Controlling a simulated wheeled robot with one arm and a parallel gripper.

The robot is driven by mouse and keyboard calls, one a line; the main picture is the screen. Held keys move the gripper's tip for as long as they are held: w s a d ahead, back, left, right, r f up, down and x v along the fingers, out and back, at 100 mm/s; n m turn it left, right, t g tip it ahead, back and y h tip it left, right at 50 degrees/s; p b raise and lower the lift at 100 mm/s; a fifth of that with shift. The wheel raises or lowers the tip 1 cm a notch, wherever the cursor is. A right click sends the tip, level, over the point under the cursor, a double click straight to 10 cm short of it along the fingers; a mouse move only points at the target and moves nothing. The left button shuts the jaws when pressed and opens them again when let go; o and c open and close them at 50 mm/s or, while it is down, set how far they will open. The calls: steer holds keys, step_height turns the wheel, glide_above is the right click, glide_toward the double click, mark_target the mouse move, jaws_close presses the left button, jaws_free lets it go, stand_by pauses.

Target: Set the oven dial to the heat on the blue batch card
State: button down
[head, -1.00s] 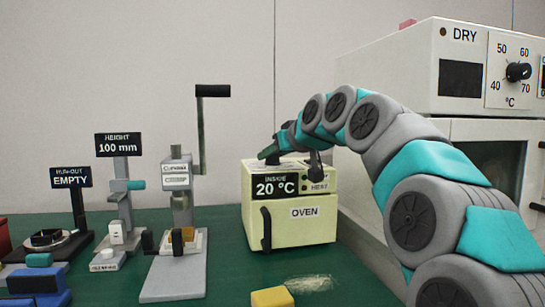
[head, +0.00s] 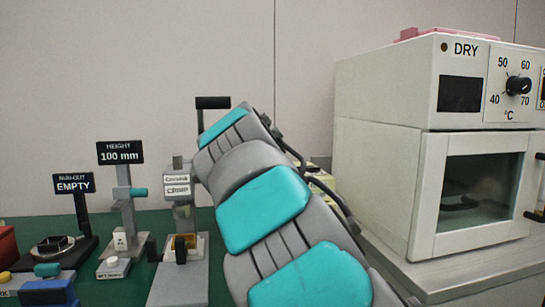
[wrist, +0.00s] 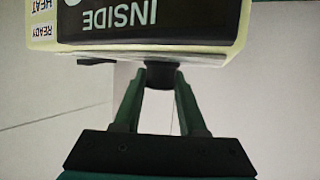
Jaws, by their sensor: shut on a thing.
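The small cream oven is mostly hidden behind my arm in the head view; a strip of it (head: 323,180) shows right of the arm. In the wrist view the oven (wrist: 205,57) appears upside down at the top, with its dark INSIDE display (wrist: 150,22) and the HEAT and READY labels. My gripper (wrist: 160,84) is shut on a short black knob (wrist: 160,70) at the oven's edge beside the display. The knob's scale and pointer cannot be read. My gripper is hidden in the head view. No blue batch card can be made out.
A large white DRY oven (head: 375,145) with its own 40–70 °C dial (head: 518,86) stands at right. Left are the EMPTY run-out stand (head: 73,183), the 100 mm height stand (head: 121,153), a crank-handled press (head: 178,185) and a blue block (head: 48,292).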

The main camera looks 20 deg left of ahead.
steer(key=shift+r+m+h+p, duration=0.15)
steer(key=shift+m+h+p, duration=0.2)
steer(key=shift+m+h, duration=0.2)
steer(key=shift+h, duration=0.25)
steer(key=shift+c, duration=2.3)
jaws_free()
steer(key=v, duration=0.7)
steer(key=shift+s+b, duration=0.4)
steer(key=shift+s, duration=0.05)
